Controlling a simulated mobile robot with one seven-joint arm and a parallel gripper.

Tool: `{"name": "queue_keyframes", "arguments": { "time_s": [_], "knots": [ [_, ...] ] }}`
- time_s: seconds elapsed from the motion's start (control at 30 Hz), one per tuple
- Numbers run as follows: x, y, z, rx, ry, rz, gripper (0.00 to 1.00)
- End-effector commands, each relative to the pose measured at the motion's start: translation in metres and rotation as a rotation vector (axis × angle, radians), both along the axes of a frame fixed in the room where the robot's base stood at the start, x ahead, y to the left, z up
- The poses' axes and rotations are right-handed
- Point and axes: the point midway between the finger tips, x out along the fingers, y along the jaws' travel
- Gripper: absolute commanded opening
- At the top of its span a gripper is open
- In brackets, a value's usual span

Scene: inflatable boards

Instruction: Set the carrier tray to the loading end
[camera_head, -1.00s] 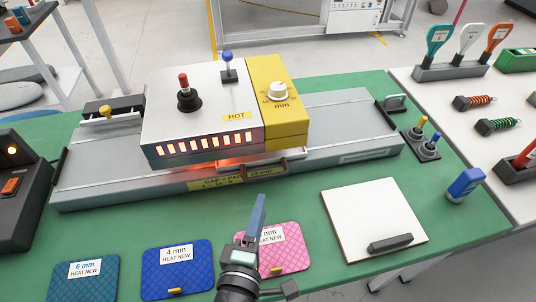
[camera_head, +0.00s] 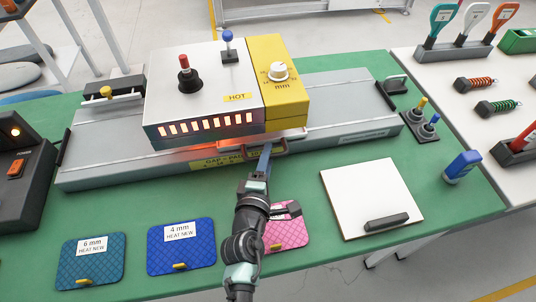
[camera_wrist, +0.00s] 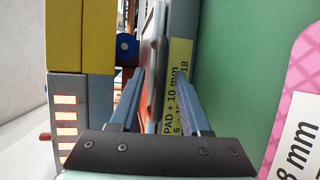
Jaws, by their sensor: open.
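The carrier tray (camera_head: 292,139) shows as a low rimmed edge on the grey track (camera_head: 345,112), at the front below the yellow gap block. Most of it is hidden under the hot housing. My gripper (camera_head: 266,149) reaches over the pink pad to the tray's front edge.
The white housing (camera_head: 200,85) is marked HOT and glows along its front. The yellow block (camera_head: 280,75) carries a dial. Teal (camera_head: 92,262), blue (camera_head: 182,247) and pink (camera_head: 288,237) pads lie in front. A white board (camera_head: 365,195) lies at right.

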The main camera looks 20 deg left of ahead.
Motion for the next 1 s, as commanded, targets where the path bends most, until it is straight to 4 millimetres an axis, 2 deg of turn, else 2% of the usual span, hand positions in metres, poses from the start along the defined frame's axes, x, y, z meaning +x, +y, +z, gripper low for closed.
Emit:
{"name": "queue_keyframes", "arguments": {
  "time_s": [0.13,0.43,0.47,0.7,1.0],
  "knots": [
    [0.0092,0.0015,-0.0013,0.001,-0.001,-0.001,0.47],
    [0.0107,0.0017,-0.0018,0.001,0.000,-0.001,0.47],
    [0.0107,0.0017,-0.0018,0.001,0.000,-0.001,0.45],
    [0.0105,0.0018,-0.0018,0.001,0.000,-0.001,0.02],
    [0.0104,0.0019,-0.0017,0.001,0.000,0.000,0.00]
  ]
}}
